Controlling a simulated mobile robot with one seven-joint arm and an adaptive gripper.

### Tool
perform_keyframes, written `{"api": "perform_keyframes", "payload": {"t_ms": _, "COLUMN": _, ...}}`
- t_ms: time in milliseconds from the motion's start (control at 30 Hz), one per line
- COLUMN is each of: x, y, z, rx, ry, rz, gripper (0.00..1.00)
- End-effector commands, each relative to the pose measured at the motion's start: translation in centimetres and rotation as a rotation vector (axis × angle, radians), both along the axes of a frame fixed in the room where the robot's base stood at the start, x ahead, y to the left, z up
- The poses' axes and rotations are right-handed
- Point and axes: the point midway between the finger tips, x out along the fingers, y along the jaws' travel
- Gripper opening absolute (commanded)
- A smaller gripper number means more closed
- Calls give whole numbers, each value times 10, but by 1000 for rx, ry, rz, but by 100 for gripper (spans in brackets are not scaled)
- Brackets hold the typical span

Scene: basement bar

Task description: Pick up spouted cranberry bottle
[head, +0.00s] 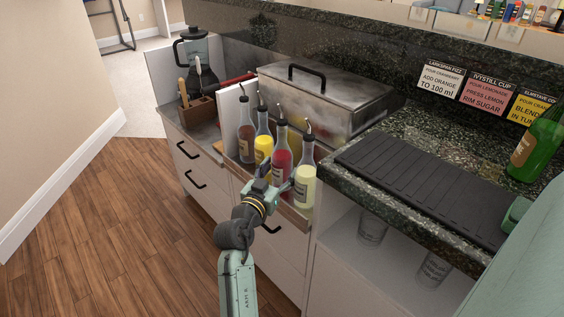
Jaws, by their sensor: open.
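The spouted cranberry bottle appears to be the one with deep red liquid (282,158). It stands upright with a metal pour spout, third from the left in a row of similar bottles. My gripper (275,178) is open at its lower front. The gripper hides the bottle's base, and I cannot tell whether the fingers touch it. A pale yellow bottle (304,182) stands close on its right. A yellow bottle (263,143) and a brown bottle (246,138) stand on its left.
A metal lidded box (325,100) stands behind the bottles. A raised granite counter with a black mat (415,185) is on the right, with a green bottle (538,145). A blender (197,58) and a wooden caddy (197,113) are at the left. The wooden floor is clear.

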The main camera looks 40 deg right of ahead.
Motion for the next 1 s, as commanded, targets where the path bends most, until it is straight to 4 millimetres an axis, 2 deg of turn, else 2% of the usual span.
{"api": "perform_keyframes", "payload": {"t_ms": 100, "x": 9, "y": -16, "z": 2, "rx": 0, "ry": -1, "rz": -1, "gripper": 59}}
{"api": "perform_keyframes", "payload": {"t_ms": 200, "x": 12, "y": -22, "z": 1, "rx": 0, "ry": -1, "rz": 1, "gripper": 59}}
{"api": "perform_keyframes", "payload": {"t_ms": 467, "x": 13, "y": -23, "z": -1, "rx": 0, "ry": -1, "rz": 2, "gripper": 59}}
{"api": "perform_keyframes", "payload": {"t_ms": 1000, "x": 13, "y": -23, "z": 0, "rx": 0, "ry": -1, "rz": 3, "gripper": 23}}
